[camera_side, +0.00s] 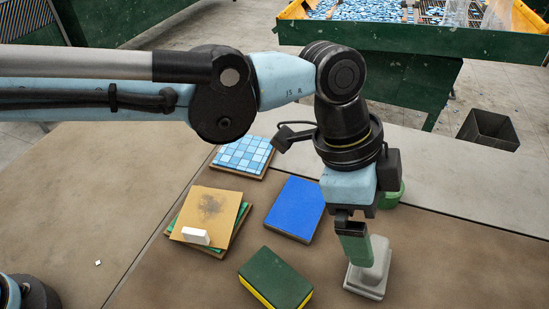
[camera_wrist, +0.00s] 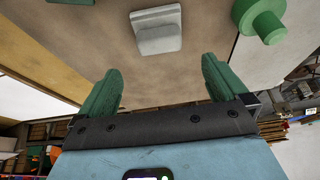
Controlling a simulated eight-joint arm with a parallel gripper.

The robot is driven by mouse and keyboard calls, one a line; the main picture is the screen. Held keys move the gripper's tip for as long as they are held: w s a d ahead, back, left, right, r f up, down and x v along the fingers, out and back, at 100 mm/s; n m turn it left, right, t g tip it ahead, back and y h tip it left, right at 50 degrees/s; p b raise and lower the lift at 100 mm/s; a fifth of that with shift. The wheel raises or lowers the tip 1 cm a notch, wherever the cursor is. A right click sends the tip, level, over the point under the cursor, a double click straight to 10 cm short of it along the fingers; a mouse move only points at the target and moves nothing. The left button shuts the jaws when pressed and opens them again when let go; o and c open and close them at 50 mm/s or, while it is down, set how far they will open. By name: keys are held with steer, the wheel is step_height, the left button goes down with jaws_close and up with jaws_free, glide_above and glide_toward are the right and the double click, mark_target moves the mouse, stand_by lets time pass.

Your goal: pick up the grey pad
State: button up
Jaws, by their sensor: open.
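The grey pad (camera_side: 371,270) is a pale grey block with a raised, narrower top part. It lies on the brown table in the side view, at the lower right. In the wrist view the grey pad (camera_wrist: 158,36) is ahead of the fingers, near the top middle and between their lines. My gripper (camera_side: 356,251) points down beside and partly in front of the pad in the side view. In the wrist view my gripper (camera_wrist: 160,70) has its two green fingers wide apart with nothing between them. Whether a finger touches the pad is unclear.
A blue pad (camera_side: 296,208) and a green-and-yellow sponge (camera_side: 274,279) lie left of the gripper. Further left are a tan sheet (camera_side: 210,214) with a white block (camera_side: 196,236) and a blue tile board (camera_side: 243,156). A green round object (camera_wrist: 262,24) stands behind the gripper.

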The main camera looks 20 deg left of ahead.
mark_target(378, 256)
steer(key=x, duration=0.6)
steer(key=shift+s+d+f, duration=0.2)
steer(key=shift+d+f, duration=0.1)
steer(key=shift+d, duration=0.05)
steer(key=shift+a+x, duration=0.15)
steer(key=shift+x, duration=1.25)
steer(key=shift+a+x, duration=0.2)
steer(key=shift+x, duration=1.25)
steer(key=shift+w+f, duration=0.1)
steer(key=shift+w, duration=0.05)
steer(key=shift+c, duration=0.2)
steer(key=c, duration=0.8)
step_height(378, 256, up, 10)
steer(key=shift+r, duration=0.1)
